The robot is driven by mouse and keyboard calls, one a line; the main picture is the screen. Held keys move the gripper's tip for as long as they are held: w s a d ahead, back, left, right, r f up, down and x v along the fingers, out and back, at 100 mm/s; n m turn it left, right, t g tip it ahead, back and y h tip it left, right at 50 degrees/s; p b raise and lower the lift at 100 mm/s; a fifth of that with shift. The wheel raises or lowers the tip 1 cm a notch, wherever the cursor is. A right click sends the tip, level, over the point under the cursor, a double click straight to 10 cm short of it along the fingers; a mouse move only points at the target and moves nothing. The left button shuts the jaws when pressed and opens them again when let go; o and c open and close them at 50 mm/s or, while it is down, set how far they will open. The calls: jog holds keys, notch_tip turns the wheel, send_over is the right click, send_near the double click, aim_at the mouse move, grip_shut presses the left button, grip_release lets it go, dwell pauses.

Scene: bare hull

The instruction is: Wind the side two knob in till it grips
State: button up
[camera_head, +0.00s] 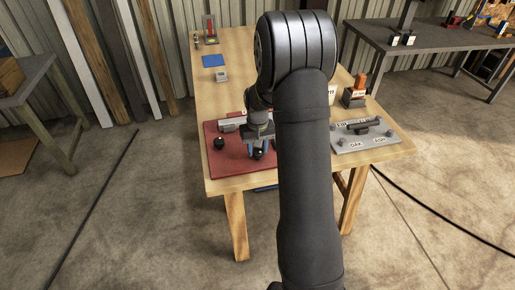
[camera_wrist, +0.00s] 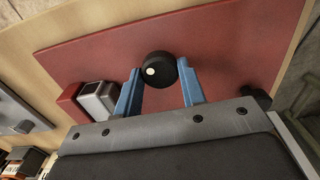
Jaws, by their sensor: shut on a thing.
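A round black knob (camera_wrist: 160,69) with a pale dot stands over the red board. My gripper (camera_wrist: 161,92) is shut on it, one blue fingertip on each side. In the head view, my gripper (camera_head: 258,149) is low over the right part of the red board (camera_head: 228,166), and the held knob (camera_head: 257,156) shows between the fingers. A second black knob (camera_head: 219,143) stands to the left on the board. It also shows at the right in the wrist view (camera_wrist: 258,98), partly covered by my gripper. No side marking is readable on either knob.
A grey and red block (camera_wrist: 97,99) sits close beside one finger. A grey plate (camera_head: 364,136) with a dark handle and labels, OAK and ASH among them, lies right of my arm. The table's left middle is clear.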

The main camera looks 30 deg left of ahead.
aim_at(257, 151)
jog(key=o, duration=1)
notch_tip(257, 151, up, 18)
jog(key=shift+f, duration=0.25)
